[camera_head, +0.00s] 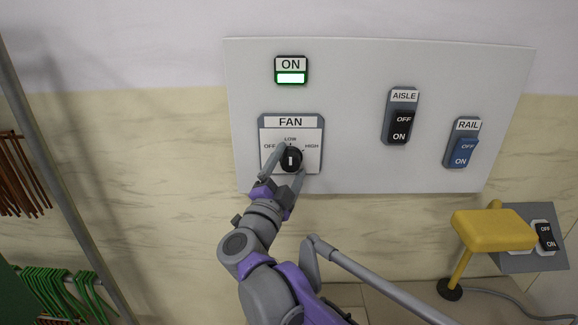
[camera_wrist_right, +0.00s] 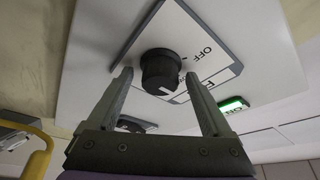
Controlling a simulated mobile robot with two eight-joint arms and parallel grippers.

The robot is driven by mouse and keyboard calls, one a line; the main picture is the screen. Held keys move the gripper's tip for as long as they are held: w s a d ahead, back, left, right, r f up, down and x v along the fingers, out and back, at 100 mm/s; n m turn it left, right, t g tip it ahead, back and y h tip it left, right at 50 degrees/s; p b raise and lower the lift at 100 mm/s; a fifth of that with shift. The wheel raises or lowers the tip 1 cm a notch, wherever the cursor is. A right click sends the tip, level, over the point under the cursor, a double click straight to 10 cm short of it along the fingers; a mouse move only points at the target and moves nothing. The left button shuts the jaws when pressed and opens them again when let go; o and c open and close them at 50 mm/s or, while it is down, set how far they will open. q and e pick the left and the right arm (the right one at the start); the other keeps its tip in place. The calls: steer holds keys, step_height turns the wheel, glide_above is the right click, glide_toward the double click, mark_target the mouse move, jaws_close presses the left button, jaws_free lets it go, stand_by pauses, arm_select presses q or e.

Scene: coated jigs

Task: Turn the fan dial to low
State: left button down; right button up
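The fan dial (camera_head: 290,159) is a round black knob with a white mark on a grey-framed plate labelled FAN (camera_head: 290,122), with OFF at left, LOW at top and HIGH at right. Its white mark looks roughly upright in the head view; I cannot tell its exact setting. My right gripper (camera_head: 294,161) has one finger on either side of the dial. In the right wrist view the knob (camera_wrist_right: 160,70) stands between the open fingertips (camera_wrist_right: 158,76), with a visible gap on each side. My left gripper is not in view.
The white panel also carries a lit ON indicator (camera_head: 291,71), a black AISLE switch (camera_head: 399,127) and a blue RAIL switch (camera_head: 461,152). A yellow padded piece (camera_head: 492,230) stands at lower right beside another black switch (camera_head: 545,236). Green and brown hooks hang at left.

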steer(key=b+v, duration=0.1)
steer(key=v, duration=0.9)
steer(key=shift+s+b, duration=0.35)
steer(key=shift+b, duration=0.05)
steer(key=shift+w+f, duration=0.1)
steer(key=s+d+f+n+g+y, duration=0.2)
steer(key=s+d+f+n+g, duration=0.2)
steer(key=s+d+f, duration=0.3)
steer(key=s+d+f+n+g+y, duration=0.2)
steer(key=s+d+f+n+g, duration=0.3)
steer(key=f, duration=1)
steer(key=s+d+f+n+g+y, duration=0.2)
steer(key=s+d+f+n+g, duration=0.2)
steer(key=f, duration=0.7)
steer(key=s+d+n, duration=0.2)
steer(key=s+d, duration=0.2)
steer(key=d, duration=0.1)
steer(key=shift+s+f+g+y, duration=0.3)
steer(key=shift+s+f+g, duration=0.05)
steer(key=shift+s+g, duration=0.05)
steer(key=shift+d, duration=0.15)
